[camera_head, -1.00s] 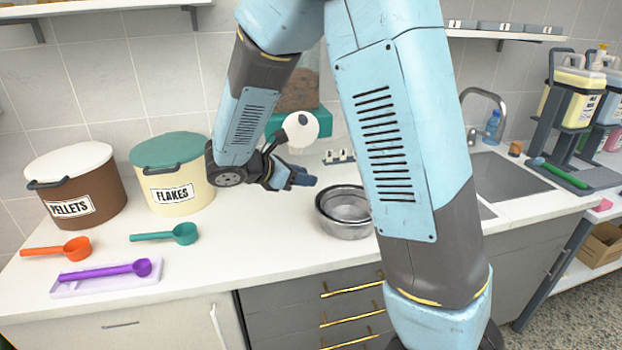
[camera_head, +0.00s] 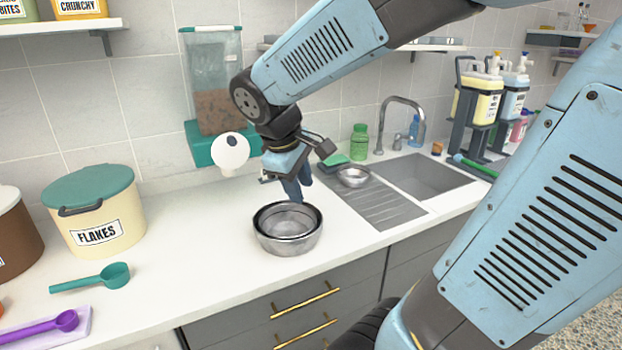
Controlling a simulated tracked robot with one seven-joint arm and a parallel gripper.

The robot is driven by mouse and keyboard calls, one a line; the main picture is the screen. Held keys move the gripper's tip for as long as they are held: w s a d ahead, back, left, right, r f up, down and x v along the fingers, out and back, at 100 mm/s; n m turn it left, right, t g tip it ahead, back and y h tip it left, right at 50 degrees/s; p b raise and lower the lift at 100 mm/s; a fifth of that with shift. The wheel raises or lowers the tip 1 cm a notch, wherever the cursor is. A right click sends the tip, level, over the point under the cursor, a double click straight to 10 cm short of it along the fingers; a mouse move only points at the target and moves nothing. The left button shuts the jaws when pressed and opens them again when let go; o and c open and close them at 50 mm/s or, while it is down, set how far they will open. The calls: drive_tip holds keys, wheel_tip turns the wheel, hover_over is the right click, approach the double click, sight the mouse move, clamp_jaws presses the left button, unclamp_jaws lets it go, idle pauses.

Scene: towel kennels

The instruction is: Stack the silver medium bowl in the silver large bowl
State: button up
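A large silver bowl (camera_head: 287,244) stands on the white counter, left of the sink's drainboard. Another silver bowl (camera_head: 290,218) appears to sit inside it, with its rim showing within the larger rim. A smaller silver bowl (camera_head: 354,178) stands apart on the drainboard near the sink. My gripper (camera_head: 297,193) points down just above and behind the nested bowls, near their back rim. Its fingers look close together, but the gap between them is hard to make out. I see nothing held in it.
A teal-based dispenser (camera_head: 212,145) with a white knob stands behind. The flakes tub (camera_head: 96,215), teal scoop (camera_head: 105,278) and purple scoop (camera_head: 50,326) are at left. A green bottle (camera_head: 359,142) and faucet (camera_head: 400,125) stand by the sink (camera_head: 425,175). The counter left of the bowls is clear.

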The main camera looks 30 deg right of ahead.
drive_tip(key=s+a+r+m+t+y, duration=0.1)
drive_tip(key=s+r+m+t+y, duration=0.2)
drive_tip(key=s+m, duration=0.4)
drive_tip(key=shift+s+r+t+y, duration=0.2)
drive_tip(key=shift+r+t+y, duration=0.2)
drive_tip(key=shift+r, duration=0.4)
